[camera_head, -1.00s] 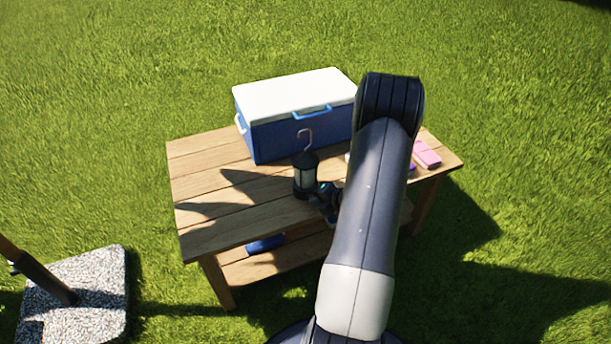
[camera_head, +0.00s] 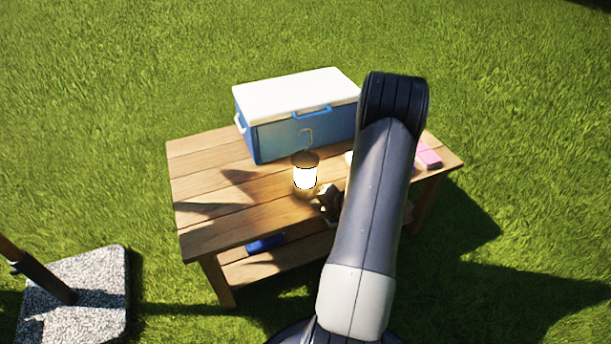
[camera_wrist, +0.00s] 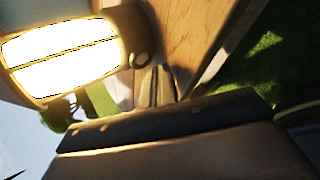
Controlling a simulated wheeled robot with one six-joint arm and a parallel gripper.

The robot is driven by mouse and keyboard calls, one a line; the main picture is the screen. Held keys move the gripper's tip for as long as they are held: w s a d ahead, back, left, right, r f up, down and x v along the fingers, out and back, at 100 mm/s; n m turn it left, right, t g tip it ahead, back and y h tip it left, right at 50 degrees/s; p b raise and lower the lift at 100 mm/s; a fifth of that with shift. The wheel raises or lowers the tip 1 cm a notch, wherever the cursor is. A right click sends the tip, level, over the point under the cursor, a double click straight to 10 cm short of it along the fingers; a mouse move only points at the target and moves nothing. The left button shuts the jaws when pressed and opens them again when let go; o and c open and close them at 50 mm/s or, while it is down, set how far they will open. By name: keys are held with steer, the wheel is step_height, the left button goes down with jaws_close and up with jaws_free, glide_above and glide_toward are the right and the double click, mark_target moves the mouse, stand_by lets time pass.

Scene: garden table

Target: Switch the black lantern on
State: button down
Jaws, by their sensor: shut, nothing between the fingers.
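The black lantern (camera_head: 305,176) stands upright on the wooden table in the head view, and its glass glows bright white. Its light makes the dark body look brownish, and its wire hook rises above the top. In the wrist view the lit lantern (camera_wrist: 65,58) fills the upper left, with a small round knob (camera_wrist: 141,58) on its base. My gripper (camera_wrist: 156,87) is shut and empty, with its fingertips close to that knob. I cannot tell whether they touch it. In the head view my gripper (camera_head: 325,192) is just right of the lantern's base, partly hidden by my arm.
A blue cooler (camera_head: 285,138) with a white lid stands behind the lantern on the table (camera_head: 215,222). A pink object (camera_head: 429,154) lies at the right, partly behind my arm. A blue object (camera_head: 265,244) is on the lower shelf. The table's left part is clear.

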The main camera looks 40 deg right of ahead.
steer(key=shift+s+a+b, duration=0.1)
steer(key=shift+s+a, duration=0.1)
steer(key=shift+s, duration=0.75)
steer(key=shift+s+a+b, duration=0.1)
steer(key=shift+s+a, duration=0.15)
steer(key=shift+s, duration=0.65)
steer(key=shift+s+a+b, duration=0.1)
steer(key=shift+s+a, duration=0.1)
steer(key=shift+s, duration=0.75)
